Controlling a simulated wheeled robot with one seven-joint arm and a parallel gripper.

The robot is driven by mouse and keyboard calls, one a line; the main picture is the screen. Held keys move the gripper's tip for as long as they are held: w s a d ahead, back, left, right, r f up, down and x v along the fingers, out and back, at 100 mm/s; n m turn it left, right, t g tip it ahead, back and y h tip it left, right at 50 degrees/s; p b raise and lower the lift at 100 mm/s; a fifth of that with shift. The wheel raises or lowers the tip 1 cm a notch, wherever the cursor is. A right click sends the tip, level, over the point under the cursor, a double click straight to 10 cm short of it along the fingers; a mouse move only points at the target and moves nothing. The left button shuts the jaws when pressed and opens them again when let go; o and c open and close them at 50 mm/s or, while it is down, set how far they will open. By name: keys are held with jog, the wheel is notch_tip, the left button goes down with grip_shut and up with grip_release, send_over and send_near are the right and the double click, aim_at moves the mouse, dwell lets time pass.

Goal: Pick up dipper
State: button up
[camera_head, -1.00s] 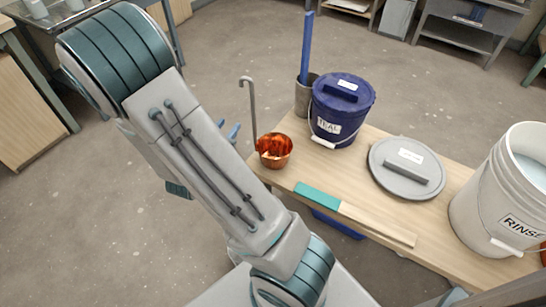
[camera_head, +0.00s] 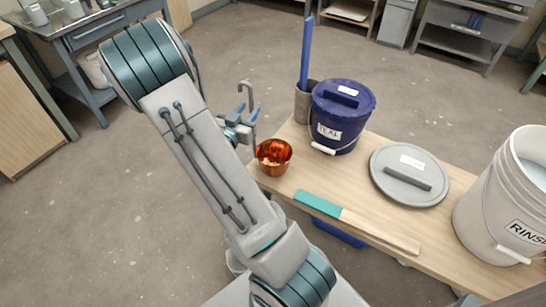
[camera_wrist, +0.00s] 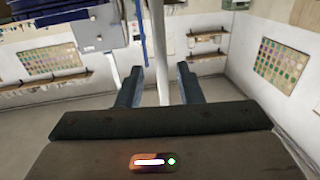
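The dipper has a copper cup (camera_head: 273,157) at the left end of the wooden table and a grey upright handle (camera_head: 246,88) with a hooked top. My gripper (camera_head: 247,111) is at the handle, above and left of the cup. In the wrist view my gripper (camera_wrist: 160,84) has its two dark blue fingers apart, with the pale dipper handle (camera_wrist: 163,50) upright between them. Gaps show on both sides of the handle, so the fingers do not appear to touch it. The cup is not seen in the wrist view.
The wooden table (camera_head: 355,185) holds a blue lidded bucket (camera_head: 342,115), a grey holder (camera_head: 305,102) with a blue rod, a grey lid (camera_head: 409,175), a teal-ended stick (camera_head: 358,222) and a white rinse bucket (camera_head: 498,215). The blue bucket and holder stand close behind the cup.

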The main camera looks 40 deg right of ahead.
jog(key=shift+x, duration=1.6)
jog(key=shift+w, duration=0.1)
grip_shut()
